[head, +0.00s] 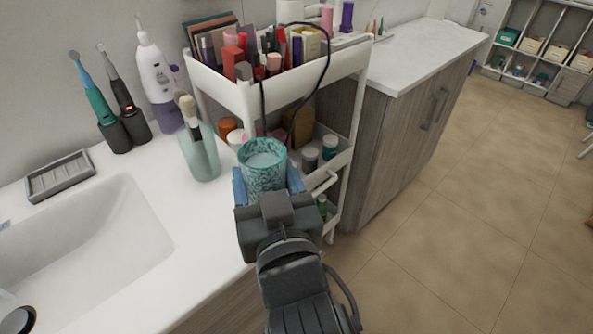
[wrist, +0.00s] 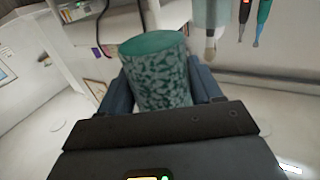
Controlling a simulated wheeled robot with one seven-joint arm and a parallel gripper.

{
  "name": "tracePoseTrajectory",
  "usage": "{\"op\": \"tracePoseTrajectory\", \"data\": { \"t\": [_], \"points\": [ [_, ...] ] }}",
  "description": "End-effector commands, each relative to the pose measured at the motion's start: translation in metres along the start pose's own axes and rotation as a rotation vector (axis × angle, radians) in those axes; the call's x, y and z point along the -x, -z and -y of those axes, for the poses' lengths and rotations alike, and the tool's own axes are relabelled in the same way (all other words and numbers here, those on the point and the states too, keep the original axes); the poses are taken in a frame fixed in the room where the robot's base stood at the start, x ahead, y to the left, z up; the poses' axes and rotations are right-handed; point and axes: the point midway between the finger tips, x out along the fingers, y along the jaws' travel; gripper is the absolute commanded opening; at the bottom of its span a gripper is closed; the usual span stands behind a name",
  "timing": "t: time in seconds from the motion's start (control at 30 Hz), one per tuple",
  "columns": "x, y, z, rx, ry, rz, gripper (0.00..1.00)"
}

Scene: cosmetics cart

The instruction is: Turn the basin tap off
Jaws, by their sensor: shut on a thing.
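In the head view, part of the basin tap (head: 17,319) shows at the bottom left corner as a round dark-topped chrome piece. Most of the tap is cut off, and I cannot tell whether water runs. The white basin (head: 95,235) is sunk in the counter. My gripper (head: 266,184) is shut on a teal patterned cup (head: 264,170), one blue finger on each side, well to the right of the basin. The cup also fills the middle of the wrist view (wrist: 160,80); the tap is not seen there.
A pale green bottle (head: 199,152) with a brush stands left of the cup. Electric toothbrushes (head: 100,105), a white-purple flosser (head: 157,80) and a soap dish (head: 59,175) line the wall side. A cosmetics cart (head: 250,99) stands behind the cup. Open floor lies right.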

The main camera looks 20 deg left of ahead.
Motion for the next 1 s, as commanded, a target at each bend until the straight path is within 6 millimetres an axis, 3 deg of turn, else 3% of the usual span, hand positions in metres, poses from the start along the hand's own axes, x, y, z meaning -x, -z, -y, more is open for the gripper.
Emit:
{"op": "tracePoseTrajectory", "data": {
  "t": [0.1, 0.3, 0.47, 0.77, 1.0],
  "points": [
    [-0.011, -0.012, 0.016, 0.001, 0.003, -0.001, 0.32],
    [-0.022, -0.022, 0.03, 0.0, 0.001, -0.002, 0.32],
    [-0.024, -0.026, 0.032, -0.001, -0.001, -0.002, 0.32],
    [-0.024, -0.057, 0.033, 0.001, 0.0, 0.0, 0.32],
    [-0.023, -0.059, 0.032, 0.0, 0.0, -0.002, 0.32]
  ]
}}
